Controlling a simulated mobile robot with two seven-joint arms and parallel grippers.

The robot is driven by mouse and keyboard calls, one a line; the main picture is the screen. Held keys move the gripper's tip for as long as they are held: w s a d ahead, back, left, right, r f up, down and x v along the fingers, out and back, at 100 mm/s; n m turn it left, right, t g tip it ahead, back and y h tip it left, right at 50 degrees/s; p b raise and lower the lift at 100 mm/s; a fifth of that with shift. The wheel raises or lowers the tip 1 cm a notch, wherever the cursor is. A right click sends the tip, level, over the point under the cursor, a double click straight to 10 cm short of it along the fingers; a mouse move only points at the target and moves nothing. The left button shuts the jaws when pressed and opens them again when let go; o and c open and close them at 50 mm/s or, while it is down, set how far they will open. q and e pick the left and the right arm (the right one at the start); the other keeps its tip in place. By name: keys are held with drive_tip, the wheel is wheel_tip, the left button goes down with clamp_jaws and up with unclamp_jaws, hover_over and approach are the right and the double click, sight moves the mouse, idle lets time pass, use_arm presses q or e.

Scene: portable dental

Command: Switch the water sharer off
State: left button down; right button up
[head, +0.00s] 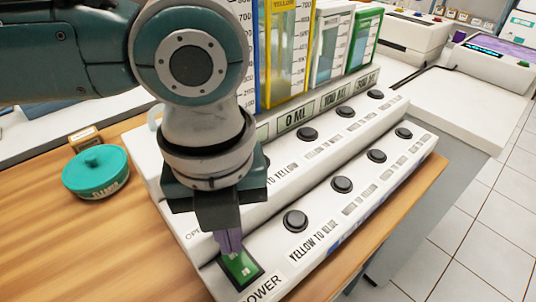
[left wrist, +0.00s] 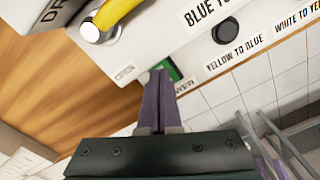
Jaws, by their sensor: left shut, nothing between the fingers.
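The water sharer (head: 300,170) is a white stepped device with round black buttons and colored cylinders at its back. Its green power switch (head: 243,270) sits in a dark frame at the near end, beside the word POWER. My left gripper (head: 231,250) is shut and empty, its purple fingertips pointing down at the switch and covering part of it. In the left wrist view, the shut fingertips (left wrist: 158,74) overlap the green switch (left wrist: 174,70); I cannot tell whether they touch it. No light on the switch is clear. My right gripper is not identifiable.
A teal lidded pot (head: 96,172) and a small brown box (head: 85,137) stand on the wooden table (head: 60,240) to the left. White machines (head: 480,60) stand at the back right. Tiled floor (head: 480,230) lies beyond the table's right edge.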

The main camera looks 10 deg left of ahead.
use_arm(q)
drive_tip(key=shift+f+b, duration=0.55)
drive_tip(key=shift+f, duration=0.35)
idle(0.3)
wheel_tip(320, 180, up, 7)
drive_tip(key=p, duration=0.8)
idle(0.3)
